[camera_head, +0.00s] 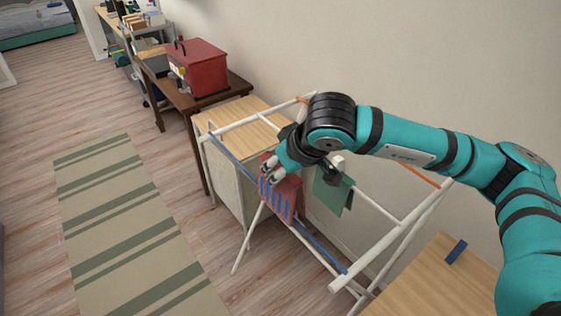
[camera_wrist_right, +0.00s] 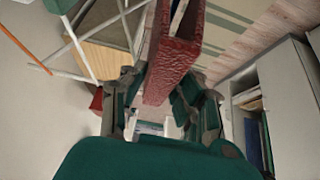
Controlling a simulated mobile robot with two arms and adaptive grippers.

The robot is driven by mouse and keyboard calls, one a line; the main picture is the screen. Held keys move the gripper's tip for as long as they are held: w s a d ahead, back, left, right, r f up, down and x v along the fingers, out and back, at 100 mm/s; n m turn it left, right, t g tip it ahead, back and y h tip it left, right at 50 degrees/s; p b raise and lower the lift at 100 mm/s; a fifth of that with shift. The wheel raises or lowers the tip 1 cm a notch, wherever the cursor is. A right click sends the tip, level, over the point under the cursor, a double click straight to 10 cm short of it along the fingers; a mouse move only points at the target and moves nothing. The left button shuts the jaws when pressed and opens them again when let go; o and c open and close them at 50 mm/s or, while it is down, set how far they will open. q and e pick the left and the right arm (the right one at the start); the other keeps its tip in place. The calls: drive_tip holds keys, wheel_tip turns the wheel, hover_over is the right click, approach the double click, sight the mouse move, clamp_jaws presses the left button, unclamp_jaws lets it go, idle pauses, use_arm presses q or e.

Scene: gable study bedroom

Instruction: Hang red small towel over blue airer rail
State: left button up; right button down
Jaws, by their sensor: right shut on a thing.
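In the right wrist view the towel (camera_wrist_right: 172,62) is folded between the fingers (camera_wrist_right: 165,105). I cannot tell whether both sides of the fold straddle the rail. The white airer (camera_head: 378,248) stands beside the wall. My left gripper is not in view.
A green cloth (camera_head: 331,192) hangs on another airer rail. A wooden-topped cabinet (camera_head: 243,122) stands behind the airer, and a red box (camera_head: 197,68) sits on a dark table. A striped rug (camera_head: 120,215) lies on open floor at left.

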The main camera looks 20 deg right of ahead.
wheel_tip(320, 180, down, 2)
drive_tip(key=shift+f, duration=0.1)
drive_tip(key=shift+f+b, duration=0.55)
drive_tip(key=shift+f, duration=0.25)
wheel_tip(320, 180, down, 4)
drive_tip(key=b, duration=0.3)
drive_tip(key=shift+f, duration=0.1)
use_arm(q)
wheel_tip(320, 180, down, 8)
drive_tip(key=b, duration=0.3)
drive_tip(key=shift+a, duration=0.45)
use_arm(e)
drive_tip(key=shift+f, duration=1.35)
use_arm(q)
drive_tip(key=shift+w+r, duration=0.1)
use_arm(e)
drive_tip(key=c, duration=0.9)
unclamp_jaws()
drive_tip(key=v, duration=1.2)
